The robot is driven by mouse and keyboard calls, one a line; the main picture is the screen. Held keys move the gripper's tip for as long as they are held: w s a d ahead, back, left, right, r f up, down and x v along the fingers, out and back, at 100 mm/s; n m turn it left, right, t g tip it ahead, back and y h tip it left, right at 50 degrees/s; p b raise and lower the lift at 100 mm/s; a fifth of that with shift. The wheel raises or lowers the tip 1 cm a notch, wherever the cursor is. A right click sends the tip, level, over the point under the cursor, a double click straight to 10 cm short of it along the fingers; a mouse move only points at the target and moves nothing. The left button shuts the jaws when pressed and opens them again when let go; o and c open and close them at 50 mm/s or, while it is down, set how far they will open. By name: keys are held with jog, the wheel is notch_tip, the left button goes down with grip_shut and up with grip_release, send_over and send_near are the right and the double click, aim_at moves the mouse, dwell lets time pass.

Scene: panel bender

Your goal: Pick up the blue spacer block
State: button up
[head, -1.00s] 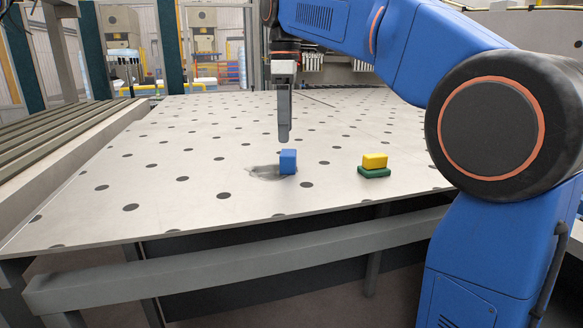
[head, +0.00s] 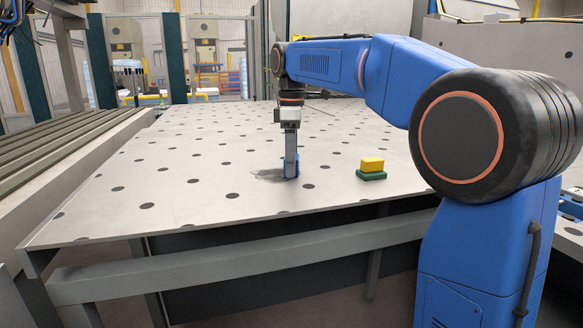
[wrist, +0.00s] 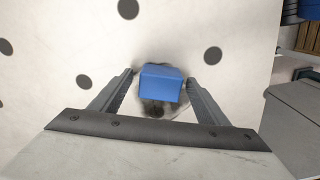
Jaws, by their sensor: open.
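The blue spacer block (head: 296,167) stands on the perforated table (head: 200,168), mostly hidden behind my gripper in the head view. In the wrist view the blue block (wrist: 161,83) lies between the two fingers, with a gap on each side. My gripper (head: 291,172) points down at the block, its fingers low near the table top. In the wrist view my gripper (wrist: 163,85) is open and holds nothing. A dark smudge surrounds the block on the table.
A yellow block (head: 372,163) rests on a green block (head: 371,175) to the right of my gripper. A rail (head: 230,262) runs below the table's front edge. Slatted rollers (head: 62,165) lie to the left. Most of the table top is clear.

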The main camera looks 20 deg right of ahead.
jog(key=c, duration=1.2)
notch_tip(320, 180, up, 10)
jog(key=shift+f, duration=0.1)
